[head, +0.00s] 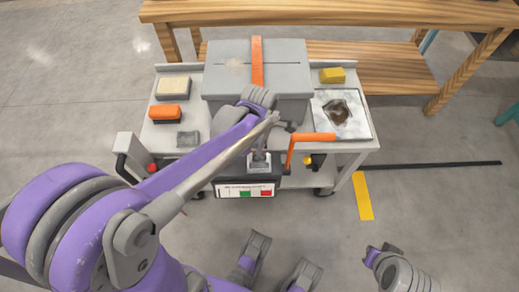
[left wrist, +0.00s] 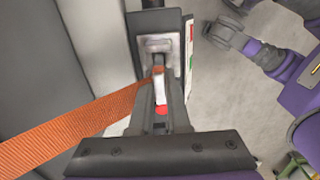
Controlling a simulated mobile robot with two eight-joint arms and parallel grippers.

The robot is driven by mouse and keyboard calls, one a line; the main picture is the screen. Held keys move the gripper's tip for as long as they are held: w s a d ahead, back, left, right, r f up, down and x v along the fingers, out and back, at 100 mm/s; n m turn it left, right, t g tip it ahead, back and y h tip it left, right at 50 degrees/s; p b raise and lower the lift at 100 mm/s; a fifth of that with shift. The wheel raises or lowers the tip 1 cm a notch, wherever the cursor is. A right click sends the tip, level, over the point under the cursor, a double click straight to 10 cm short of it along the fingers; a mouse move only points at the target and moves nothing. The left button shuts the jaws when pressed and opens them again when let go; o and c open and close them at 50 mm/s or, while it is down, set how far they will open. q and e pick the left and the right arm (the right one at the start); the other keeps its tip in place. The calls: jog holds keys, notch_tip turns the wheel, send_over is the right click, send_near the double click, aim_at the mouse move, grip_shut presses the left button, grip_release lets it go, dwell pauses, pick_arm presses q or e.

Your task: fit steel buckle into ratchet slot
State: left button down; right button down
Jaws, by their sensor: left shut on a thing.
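My left gripper (left wrist: 160,108) is shut on the steel buckle (left wrist: 160,86), a small pale metal piece between its fingertips. In the head view the left gripper (head: 268,135) is at the cart's front edge, and the buckle cannot be made out. The orange strap (left wrist: 75,130) runs in from the left to the fingers; it also lies over the grey case (head: 215,85). The ratchet's metal slot piece (left wrist: 158,45) is just beyond the fingertips; I cannot tell whether the buckle touches it. It also shows in the head view (head: 259,161).
An orange handle (head: 302,140) sticks out right of the ratchet. The cart top (head: 155,140) carries an orange block (head: 165,113), a yellow block (head: 332,75) and a stained sheet (head: 358,122). A wooden bench (head: 350,12) stands behind. Floor at right is mostly clear.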

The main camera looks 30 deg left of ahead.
pick_arm(q)
jog(key=shift+f, duration=0.1)
jog(key=shift+f+b, duration=0.4)
jog(key=shift+f, duration=0.2)
jog(key=c, duration=0.9)
grip_release()
jog(key=shift+r, duration=0.1)
notch_tip(320, 180, up, 13)
jog(key=p, duration=0.4)
jog(key=s+d+f+m+t, duration=0.1)
jog(key=s+m, duration=0.3)
jog(key=m, duration=0.4)
jog(key=s+d+f+m+t, duration=0.1)
jog(key=s+m, duration=0.3)
jog(key=m, duration=0.4)
jog(key=s+d+f+m+t, duration=0.1)
jog(key=s+f+m+t, duration=0.1)
jog(key=m, duration=0.6)
jog(key=shift+s+d+f+t, duration=0.15)
jog(key=shift+s+f+t, duration=0.25)
jog(key=shift+s+f, duration=0.4)
